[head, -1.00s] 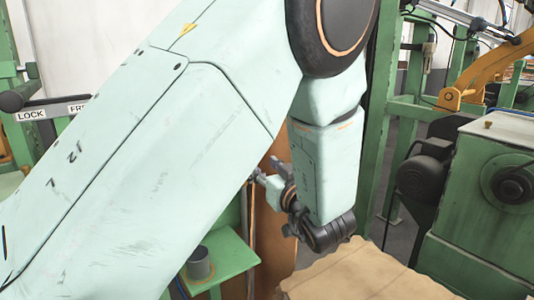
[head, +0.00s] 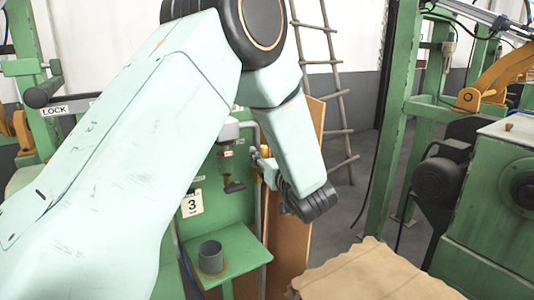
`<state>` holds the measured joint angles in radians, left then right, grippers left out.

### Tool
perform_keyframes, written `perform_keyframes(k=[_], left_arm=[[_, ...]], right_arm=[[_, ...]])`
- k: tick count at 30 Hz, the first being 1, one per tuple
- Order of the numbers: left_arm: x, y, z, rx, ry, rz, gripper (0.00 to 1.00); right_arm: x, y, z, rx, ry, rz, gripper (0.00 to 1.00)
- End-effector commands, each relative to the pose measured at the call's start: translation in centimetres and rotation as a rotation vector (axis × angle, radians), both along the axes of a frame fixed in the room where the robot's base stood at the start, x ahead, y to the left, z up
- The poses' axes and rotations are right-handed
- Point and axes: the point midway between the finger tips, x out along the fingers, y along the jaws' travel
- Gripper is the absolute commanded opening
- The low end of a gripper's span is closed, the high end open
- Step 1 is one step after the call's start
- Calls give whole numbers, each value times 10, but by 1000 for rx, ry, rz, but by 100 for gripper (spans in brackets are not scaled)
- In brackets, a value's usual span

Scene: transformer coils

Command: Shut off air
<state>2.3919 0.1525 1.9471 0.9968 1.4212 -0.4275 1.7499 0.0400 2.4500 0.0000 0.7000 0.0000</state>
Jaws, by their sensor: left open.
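My left arm crosses the head view from the left, and its wrist bends back toward a green panel (head: 205,228). My left gripper (head: 260,162) is open beside a vertical pipe (head: 259,212) that runs down the panel's right edge. A small yellow-brass fitting (head: 265,151) shows right by the fingers; I cannot tell whether they touch it. An air unit with a grey-white top (head: 228,131), a small red label and a dark lower part (head: 233,184) hangs on the panel, left of the gripper. The valve handle is not clear. My right gripper is not in view.
A grey cup (head: 211,257) stands on a green shelf (head: 243,248) below. A brown board (head: 300,240) stands behind the wrist. A tan covered surface (head: 365,272) lies at the lower right, with a green machine (head: 480,215) beyond. A ladder (head: 338,100) leans at the back.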

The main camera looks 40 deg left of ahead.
Motion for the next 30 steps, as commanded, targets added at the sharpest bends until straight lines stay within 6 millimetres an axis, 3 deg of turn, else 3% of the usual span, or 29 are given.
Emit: perform_keyframes(k=[6,20,30], left_arm=[[1,-1,0,0,1,-1,39],[1,-1,0,0,0,0,0],[1,-1,0,0,0,0,0]], right_arm=[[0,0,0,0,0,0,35],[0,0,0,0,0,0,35],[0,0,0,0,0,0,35]])
